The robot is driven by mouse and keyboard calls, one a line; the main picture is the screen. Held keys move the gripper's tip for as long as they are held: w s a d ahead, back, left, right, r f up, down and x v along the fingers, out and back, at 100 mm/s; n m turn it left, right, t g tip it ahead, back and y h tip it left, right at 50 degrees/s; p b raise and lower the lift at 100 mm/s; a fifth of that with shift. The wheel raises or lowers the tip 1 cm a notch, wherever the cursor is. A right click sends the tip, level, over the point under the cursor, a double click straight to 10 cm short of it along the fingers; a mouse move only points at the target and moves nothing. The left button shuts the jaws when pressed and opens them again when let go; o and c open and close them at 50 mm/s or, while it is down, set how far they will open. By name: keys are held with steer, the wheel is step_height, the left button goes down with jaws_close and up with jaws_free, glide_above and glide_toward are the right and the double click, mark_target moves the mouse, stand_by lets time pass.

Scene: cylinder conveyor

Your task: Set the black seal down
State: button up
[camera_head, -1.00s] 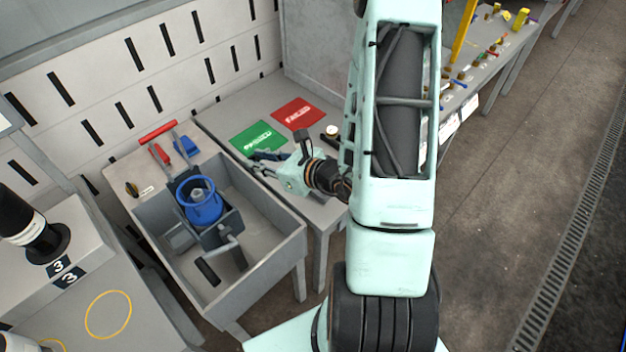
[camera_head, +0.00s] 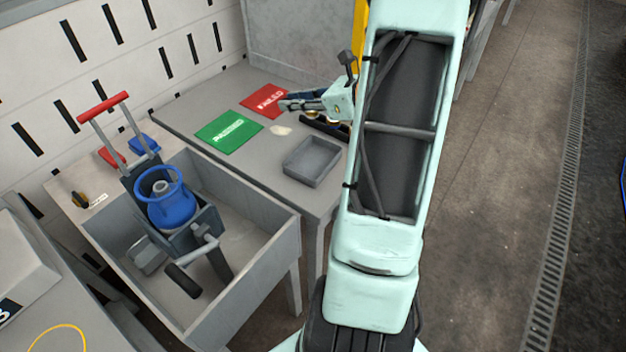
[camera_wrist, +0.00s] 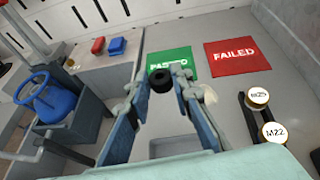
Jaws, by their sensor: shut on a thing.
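The black seal (camera_wrist: 160,80) is a small dark ring between the fingertips of my gripper (camera_wrist: 162,82) in the wrist view. My gripper is shut on it and holds it above the grey table (camera_head: 240,165). In the wrist view the seal overlaps the lower part of the green PASSED mat (camera_wrist: 172,60). The red FAILED mat (camera_wrist: 236,56) is to its right. In the head view my gripper (camera_head: 284,103) is over the lower right part of the red mat (camera_head: 264,101). The seal cannot be made out there.
A shallow grey tray (camera_head: 313,163) stands on the table. Round pieces marked M25 (camera_wrist: 258,97) and M22 (camera_wrist: 273,132) sit on a dark holder. Left is a grey sink (camera_head: 250,262) with a blue cylinder (camera_head: 168,200) in a clamp frame. A pale round thing (camera_head: 281,130) lies near the mats.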

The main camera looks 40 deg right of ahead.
steer(key=s+d+f+b, duration=0.4)
steer(key=s+d+b, duration=0.45)
steer(key=d, duration=0.45)
steer(key=b, duration=0.5)
glide_above(291, 162)
steer(key=s+d, duration=0.3)
steer(key=s, duration=0.1)
steer(key=shift+m+t, duration=0.3)
steer(key=f, duration=0.9)
steer(key=shift+a, duration=0.2)
steer(key=shift+a+f, duration=0.15)
steer(key=shift+f, duration=0.1)
steer(key=shift+w+a+f+h+b, duration=0.15)
steer(key=shift+f+b, duration=0.1)
steer(key=shift+f, duration=0.35)
steer(key=shift+s+f+h+b, duration=0.1)
steer(key=shift+f+b, duration=0.15)
steer(key=shift+f, duration=0.35)
steer(key=shift+w+a+f+h+b, duration=0.15)
steer(key=shift+f+b, duration=0.1)
steer(key=shift+f, duration=0.35)
steer(key=shift+s, duration=0.1)
steer(key=shift+f, duration=0.2)
steer(key=o, duration=0.4)
steer(key=shift+o, duration=0.2)
